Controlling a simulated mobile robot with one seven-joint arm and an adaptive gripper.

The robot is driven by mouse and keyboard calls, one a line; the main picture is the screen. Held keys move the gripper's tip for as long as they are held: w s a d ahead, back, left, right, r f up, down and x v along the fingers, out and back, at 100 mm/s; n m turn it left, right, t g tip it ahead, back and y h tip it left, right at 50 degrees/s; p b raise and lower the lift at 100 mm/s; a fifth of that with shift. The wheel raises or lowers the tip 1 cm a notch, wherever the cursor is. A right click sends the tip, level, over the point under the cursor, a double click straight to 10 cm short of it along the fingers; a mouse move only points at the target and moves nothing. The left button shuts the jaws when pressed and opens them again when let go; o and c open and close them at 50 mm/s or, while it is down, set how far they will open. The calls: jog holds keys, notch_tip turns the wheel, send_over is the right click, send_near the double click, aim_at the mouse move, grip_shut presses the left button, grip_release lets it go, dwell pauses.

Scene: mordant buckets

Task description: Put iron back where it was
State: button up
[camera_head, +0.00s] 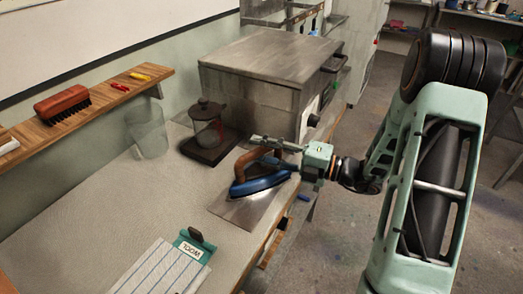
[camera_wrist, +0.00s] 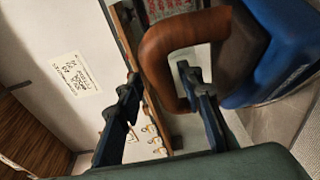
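The iron has a blue body (camera_head: 258,185) and a brown wooden handle. In the head view it sits over a flat grey plate (camera_head: 232,210) near the table's right edge; it appears to rest there. My gripper (camera_head: 274,146) is at the handle, coming from the right. In the wrist view the iron's handle (camera_wrist: 158,60) lies between my two fingers (camera_wrist: 159,76). One finger reaches into the handle's loop, the other stays outside it. A gap shows between the outer finger and the handle, so the gripper looks open around it. The iron's blue body (camera_wrist: 285,60) fills the right side.
Behind the iron stand a dark-based jar (camera_head: 207,135) and a large metal box (camera_head: 262,85). A clear glass (camera_head: 148,133) is at the left. A clipboard labelled WOOL (camera_head: 165,268) lies in front. A wall shelf (camera_head: 95,105) holds a brush. The table's left middle is clear.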

jog(key=v, duration=1.2)
